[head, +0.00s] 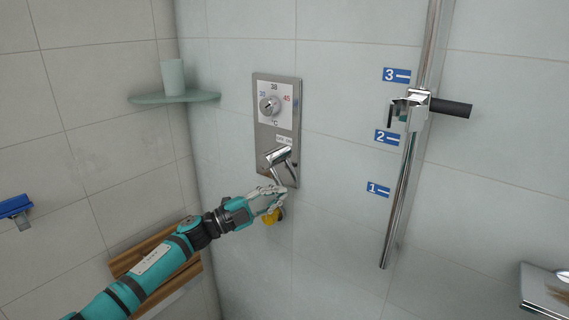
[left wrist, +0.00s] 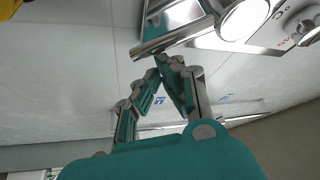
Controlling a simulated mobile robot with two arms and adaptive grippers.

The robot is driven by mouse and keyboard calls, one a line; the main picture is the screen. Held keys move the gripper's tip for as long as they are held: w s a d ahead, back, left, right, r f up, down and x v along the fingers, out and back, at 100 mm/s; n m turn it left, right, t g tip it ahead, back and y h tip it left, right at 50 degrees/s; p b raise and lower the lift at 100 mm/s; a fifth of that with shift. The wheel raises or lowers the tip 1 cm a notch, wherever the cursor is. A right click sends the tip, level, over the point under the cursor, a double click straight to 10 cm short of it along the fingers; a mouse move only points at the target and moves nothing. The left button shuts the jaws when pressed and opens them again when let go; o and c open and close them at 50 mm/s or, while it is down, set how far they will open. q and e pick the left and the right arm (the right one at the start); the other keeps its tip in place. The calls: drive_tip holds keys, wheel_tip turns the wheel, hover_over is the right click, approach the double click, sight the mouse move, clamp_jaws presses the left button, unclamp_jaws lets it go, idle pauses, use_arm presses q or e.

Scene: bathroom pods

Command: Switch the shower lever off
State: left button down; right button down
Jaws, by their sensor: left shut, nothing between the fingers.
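The shower lever (head: 279,157) is a chrome handle low on the metal control panel (head: 262,140), slanting down to the right. My left gripper (head: 281,191) is shut and empty, just below the lever's lower end. In the left wrist view the lever (left wrist: 172,39) is a chrome bar running out from a round hub. The fingertips of my left gripper (left wrist: 170,62) meet right beside this bar, close to its free end; I cannot tell whether they touch it. My right gripper is in neither view.
A temperature dial (head: 269,105) sits above the lever. A yellow object (head: 270,217) is just below my gripper. A chrome rail (head: 405,190) with a shower holder (head: 417,106) stands right. A corner shelf (head: 150,98) with a cup (head: 173,76) and a wooden seat (head: 190,272) are left.

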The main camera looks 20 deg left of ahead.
use_arm(q)
drive_tip(key=shift+w+a+f+m+g+y, duration=0.25)
drive_tip(key=shift+w+a+f+m+g, duration=0.25)
drive_tip(key=shift+m, duration=0.45)
drive_tip(key=shift+w+a+f+m+g+y, duration=0.15)
drive_tip(key=shift+a+f+m+g+y, duration=0.25)
drive_tip(key=shift+a+m, duration=0.5)
drive_tip(key=shift+w+a+f+m+g+y, duration=0.25)
drive_tip(key=shift+a+m+g, duration=0.25)
drive_tip(key=shift+m, duration=0.55)
drive_tip(key=shift+d, duration=0.2)
